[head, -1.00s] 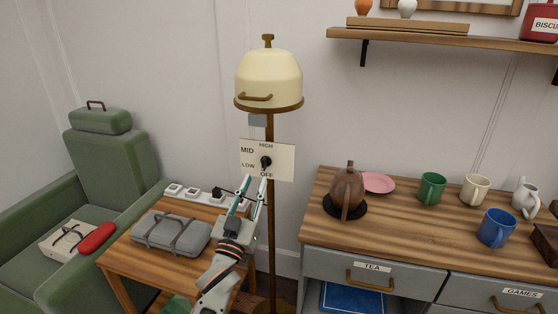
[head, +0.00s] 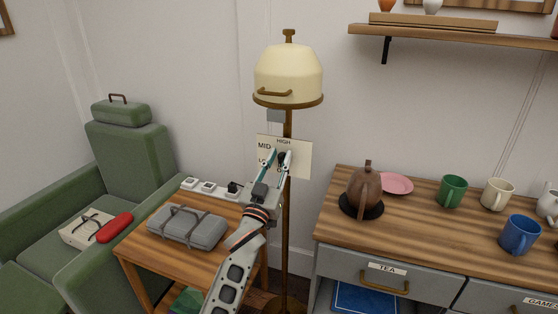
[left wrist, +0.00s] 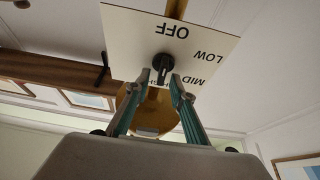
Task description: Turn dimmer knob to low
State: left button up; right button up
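The black dimmer knob (head: 282,158) is on a cream plate (head: 302,160) marked HIGH, MID, LOW and OFF, mounted on the brown lamp pole. In the left wrist view the plate (left wrist: 207,38) appears upside down, with the knob (left wrist: 162,64) near its middle. A pale line shows on the knob's end toward the HIGH side; its exact setting is hard to tell. My left gripper (head: 277,156) is open at the plate. In the wrist view its teal-grey fingers (left wrist: 160,80) are apart, with the knob's end between or just ahead of their tips. My right gripper is not in view.
The lamp's cream shade (head: 289,75) hangs above the plate. A side table (head: 187,248) with a grey case (head: 188,228) and a white power strip (head: 208,188) stands below left. A dresser (head: 420,225) with a brown teapot (head: 364,186) and mugs is at right.

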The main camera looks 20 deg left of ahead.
pick_arm(q)
grip_shut()
jog(key=shift+m, duration=0.3)
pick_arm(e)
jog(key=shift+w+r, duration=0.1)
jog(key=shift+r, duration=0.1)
